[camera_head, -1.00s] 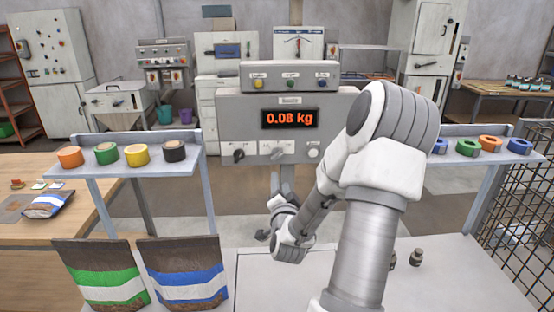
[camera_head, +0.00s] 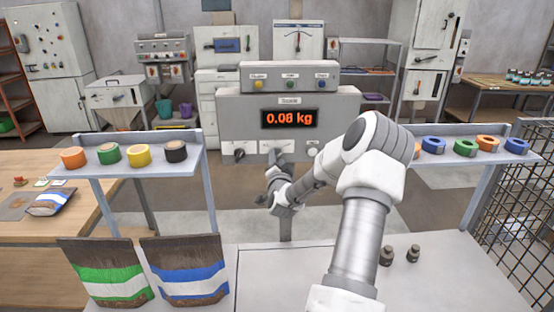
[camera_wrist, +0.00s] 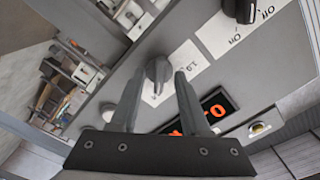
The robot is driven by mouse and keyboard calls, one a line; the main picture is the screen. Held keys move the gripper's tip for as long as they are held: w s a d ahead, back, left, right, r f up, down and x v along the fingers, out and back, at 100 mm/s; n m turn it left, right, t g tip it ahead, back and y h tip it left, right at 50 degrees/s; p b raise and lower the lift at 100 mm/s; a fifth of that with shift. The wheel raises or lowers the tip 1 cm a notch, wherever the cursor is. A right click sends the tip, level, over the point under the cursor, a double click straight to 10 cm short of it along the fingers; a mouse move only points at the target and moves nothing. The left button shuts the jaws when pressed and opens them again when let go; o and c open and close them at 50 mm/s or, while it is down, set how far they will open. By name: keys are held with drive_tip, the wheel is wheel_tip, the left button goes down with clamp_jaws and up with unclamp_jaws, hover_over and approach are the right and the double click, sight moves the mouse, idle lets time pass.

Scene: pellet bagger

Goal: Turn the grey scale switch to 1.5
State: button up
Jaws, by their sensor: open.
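The grey scale switch (camera_wrist: 158,69) is a round knob on a white label plate on the scale's front panel. In the wrist view the figure 1.0 shows beside it; other figures are hidden or unreadable. My gripper (camera_wrist: 160,74) is open, with one fingertip on each side of the knob in that view. I cannot tell whether the fingers touch it. In the head view my gripper (camera_head: 277,160) is in front of the middle of the panel and covers most of the switch. The scale (camera_head: 347,113) has a display (camera_head: 290,118) reading 0.08 kg.
A black Off/On knob (camera_wrist: 240,10) is beside the switch; it also shows in the head view (camera_head: 239,154). A white round control (camera_head: 313,150) is to the right. Tape shelves (camera_head: 124,166) flank the scale. Bags (camera_head: 185,285) and small weights (camera_head: 413,254) stand on the table.

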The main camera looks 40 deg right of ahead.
drive_tip(key=shift+c, duration=0.3)
clamp_jaws()
drive_tip(key=shift+f+b, duration=0.1)
drive_tip(key=shift+b, duration=0.45)
drive_tip(key=n+b, duration=0.9)
drive_tip(key=b, duration=0.6)
drive_tip(key=shift+n, duration=0.3)
drive_tip(key=shift+s+d+b, duration=0.1)
drive_tip(key=shift+b, duration=0.35)
